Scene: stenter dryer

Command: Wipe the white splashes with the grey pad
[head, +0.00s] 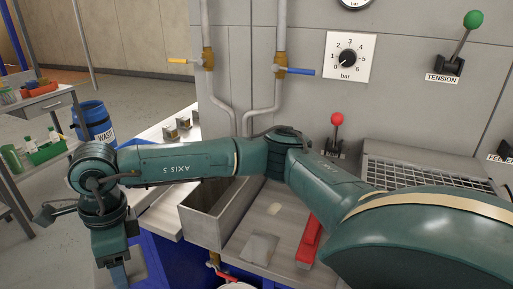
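A flat light-grey square (260,248), which looks like the pad, lies on the grey metal ledge (238,238) at the lower middle of the head view. A small pale patch (274,208) lies farther back on the same ledge and looks like a splash. Other splashes, if any, may be hidden behind my arm. One arm comes in from the lower right, bends over the ledge and reaches left. Its hand (117,272) points down at the lower left, well away from the pad. Its fingertips are not clearly visible. My other gripper is out of view.
An open metal trough (205,222) stands left of the pad, and a red-handled tool (310,242) lies right of it. A red-knobbed lever (337,132), pipes and a gauge dial (348,58) are on the wall. A blue bin (92,120) stands at left.

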